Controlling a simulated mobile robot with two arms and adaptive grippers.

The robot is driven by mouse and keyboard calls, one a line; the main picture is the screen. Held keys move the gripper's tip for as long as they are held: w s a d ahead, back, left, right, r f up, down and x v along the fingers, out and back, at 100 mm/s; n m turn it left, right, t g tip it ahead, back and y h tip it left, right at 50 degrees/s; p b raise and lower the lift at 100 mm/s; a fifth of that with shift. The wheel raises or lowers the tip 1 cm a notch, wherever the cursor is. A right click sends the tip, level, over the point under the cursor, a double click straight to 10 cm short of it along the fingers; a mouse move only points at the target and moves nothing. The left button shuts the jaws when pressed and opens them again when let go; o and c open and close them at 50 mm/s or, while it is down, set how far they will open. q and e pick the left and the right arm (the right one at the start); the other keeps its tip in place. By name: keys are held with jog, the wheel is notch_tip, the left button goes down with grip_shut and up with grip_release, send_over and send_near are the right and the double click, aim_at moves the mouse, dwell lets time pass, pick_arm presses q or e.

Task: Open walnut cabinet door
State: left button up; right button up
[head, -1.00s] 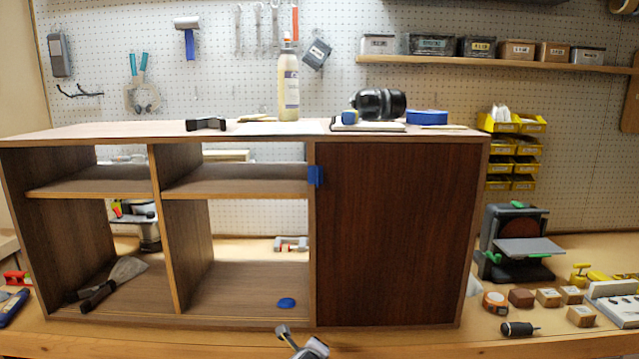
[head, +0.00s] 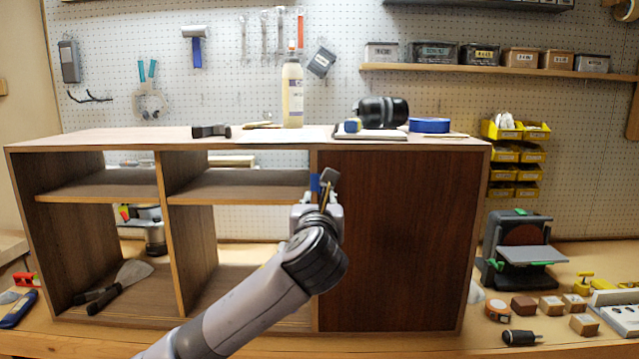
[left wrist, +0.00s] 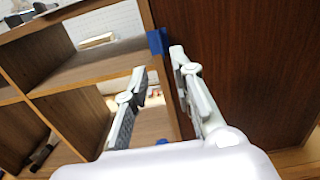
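The walnut cabinet door (head: 405,240) is a dark reddish panel that covers the right bay of the cabinet and looks shut. It also fills the right of the left wrist view (left wrist: 245,60). A blue tab (left wrist: 157,42) sits at the upper left edge of the door; in the head view it is partly hidden by my left gripper (head: 326,182). In the left wrist view my left gripper (left wrist: 159,65) is open and empty, its fingers apart just short of the tab, with the right finger in front of the door. My right gripper is not in view.
The cabinet's left bays (head: 240,230) are open and shelved, with a scraper (head: 128,278) inside. A bottle (head: 292,90), a black cylinder (head: 382,112) and blue tape (head: 429,125) stand on top. A sander (head: 520,250) and small blocks lie on the bench at right.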

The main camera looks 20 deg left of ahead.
pick_arm(q)
jog(key=p+x, duration=0.1)
jog(key=x, duration=0.9)
jog(key=shift+w+p, duration=0.3)
jog(key=shift+w, duration=0.05)
jog(key=shift+c, duration=0.4)
jog(key=c, duration=0.4)
grip_shut()
